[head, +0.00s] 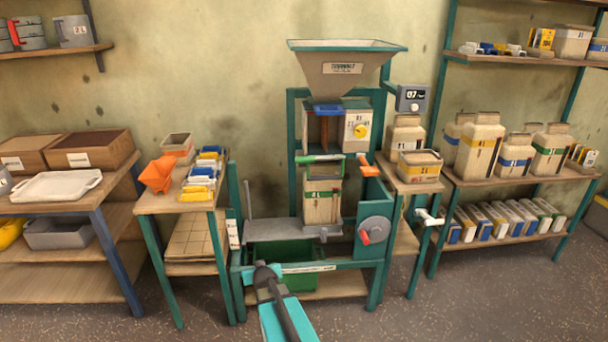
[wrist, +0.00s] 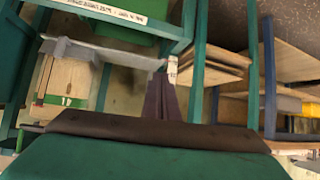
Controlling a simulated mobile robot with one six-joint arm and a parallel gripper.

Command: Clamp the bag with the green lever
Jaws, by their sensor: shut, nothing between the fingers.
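A tan bag (head: 321,205) with a green band stands upright on a grey shelf (head: 290,233) of the green frame, below the spout. It also shows in the wrist view (wrist: 72,76), at the left. The green lever (head: 318,159) lies about level across the frame just above the bag top. Whether it touches the bag I cannot tell. My gripper (head: 263,268) is shut and empty, low in front of the frame, below and left of the bag and lever and apart from both. Its dark fingers (wrist: 161,92) are together in the wrist view.
A hopper (head: 345,70) tops the frame. An orange handle (head: 368,168) is right of the lever, and a grey wheel with a red knob (head: 374,231) is lower right. A green bin (head: 283,256) sits behind my gripper. Tables and shelves flank the frame.

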